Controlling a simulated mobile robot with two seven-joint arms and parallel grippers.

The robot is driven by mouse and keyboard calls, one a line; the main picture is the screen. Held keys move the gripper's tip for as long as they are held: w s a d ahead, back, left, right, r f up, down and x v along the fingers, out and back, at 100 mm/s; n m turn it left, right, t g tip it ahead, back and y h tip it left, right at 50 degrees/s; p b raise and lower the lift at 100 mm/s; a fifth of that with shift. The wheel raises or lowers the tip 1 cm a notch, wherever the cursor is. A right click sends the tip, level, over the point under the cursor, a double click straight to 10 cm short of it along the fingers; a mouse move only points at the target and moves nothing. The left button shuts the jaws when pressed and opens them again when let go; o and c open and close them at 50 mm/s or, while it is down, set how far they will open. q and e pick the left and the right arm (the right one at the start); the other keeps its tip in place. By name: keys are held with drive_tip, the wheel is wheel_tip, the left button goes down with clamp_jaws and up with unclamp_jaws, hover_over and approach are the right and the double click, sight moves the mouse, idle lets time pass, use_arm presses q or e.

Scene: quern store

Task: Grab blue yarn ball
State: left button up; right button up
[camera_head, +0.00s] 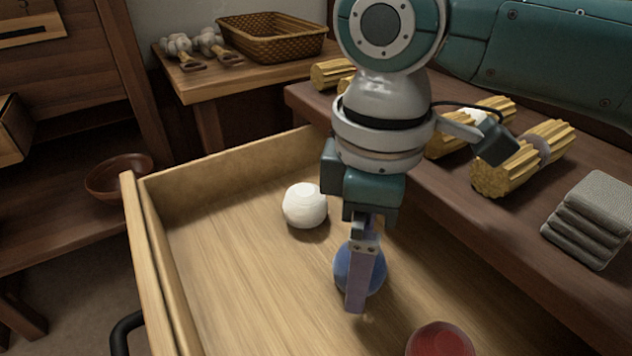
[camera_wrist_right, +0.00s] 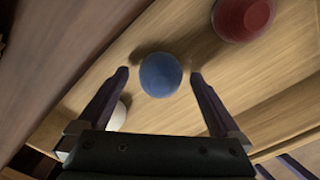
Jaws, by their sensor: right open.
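The blue yarn ball (camera_head: 371,271) lies in the open wooden drawer (camera_head: 215,258), partly hidden behind my right gripper (camera_head: 357,290) in the head view. In the right wrist view the blue ball (camera_wrist_right: 160,75) sits ahead of and between the two spread fingertips of my right gripper (camera_wrist_right: 158,76). The gripper is open, with visible room between each finger and the ball. It points down into the drawer.
A white ball (camera_head: 305,205) and a red ball (camera_head: 440,340) lie in the same drawer on either side of the blue one. Drawer walls surround them. The bench at right holds yellow bundles (camera_head: 525,160) and folded grey cloths (camera_head: 592,220). A brown bowl (camera_head: 118,176) sits at left.

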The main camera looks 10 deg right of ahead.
drive_tip(key=shift+f, duration=0.85)
use_arm(q)
drive_tip(key=shift+a+f, duration=0.1)
drive_tip(key=shift+f, duration=0.4)
use_arm(e)
drive_tip(key=shift+r, duration=0.1)
drive_tip(key=shift+c, duration=0.2)
